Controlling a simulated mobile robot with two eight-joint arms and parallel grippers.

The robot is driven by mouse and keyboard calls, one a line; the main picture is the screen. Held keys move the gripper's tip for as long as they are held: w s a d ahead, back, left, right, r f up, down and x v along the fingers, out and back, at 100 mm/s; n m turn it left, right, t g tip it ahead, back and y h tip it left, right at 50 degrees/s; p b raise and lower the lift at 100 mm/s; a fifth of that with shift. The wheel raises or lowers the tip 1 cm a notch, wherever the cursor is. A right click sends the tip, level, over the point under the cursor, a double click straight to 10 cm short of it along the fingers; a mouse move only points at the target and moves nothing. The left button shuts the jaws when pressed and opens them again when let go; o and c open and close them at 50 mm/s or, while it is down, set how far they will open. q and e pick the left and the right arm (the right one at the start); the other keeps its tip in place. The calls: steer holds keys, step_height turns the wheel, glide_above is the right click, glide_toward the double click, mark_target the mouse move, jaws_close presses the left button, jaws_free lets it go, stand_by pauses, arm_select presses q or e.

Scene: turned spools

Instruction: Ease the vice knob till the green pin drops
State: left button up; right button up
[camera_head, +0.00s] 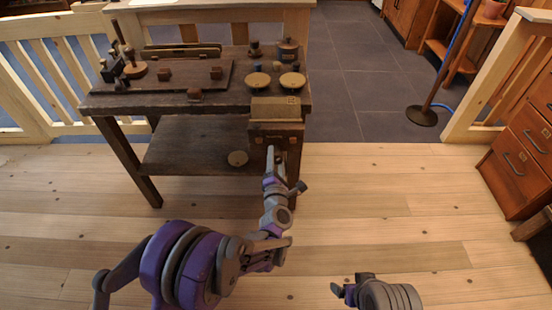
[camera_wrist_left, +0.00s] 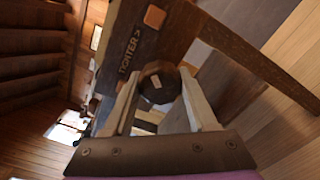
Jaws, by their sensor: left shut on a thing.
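The wooden vice (camera_head: 275,128) is fixed at the front right corner of the dark workbench (camera_head: 150,100). In the left wrist view its face (camera_wrist_left: 128,48) carries the lettering "TIGHTER >" and an orange square. The dark faceted vice knob (camera_wrist_left: 160,88) has a small pale mark and sits between my left fingers. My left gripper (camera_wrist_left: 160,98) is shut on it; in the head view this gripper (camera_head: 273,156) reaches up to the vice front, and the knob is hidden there. I cannot make out a green pin. My right gripper (camera_head: 350,288) is low at the bottom, away from the bench.
Two round brass-coloured discs (camera_head: 259,80) lie on the bench behind the vice. A board with small blocks (camera_head: 180,76) is to the left. The plank floor (camera_head: 400,200) right of the bench is clear.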

arm_select(q)
steer(key=n, duration=0.6)
steer(key=n+b, duration=0.1)
steer(key=n, duration=0.5)
steer(key=shift+a, duration=0.1)
steer(key=shift+n, duration=0.3)
stand_by(0.3)
steer(key=o, duration=1.4)
steer(key=shift+w, duration=0.1)
steer(key=shift+c, duration=0.2)
steer(key=s+p, duration=0.1)
steer(key=s, duration=1)
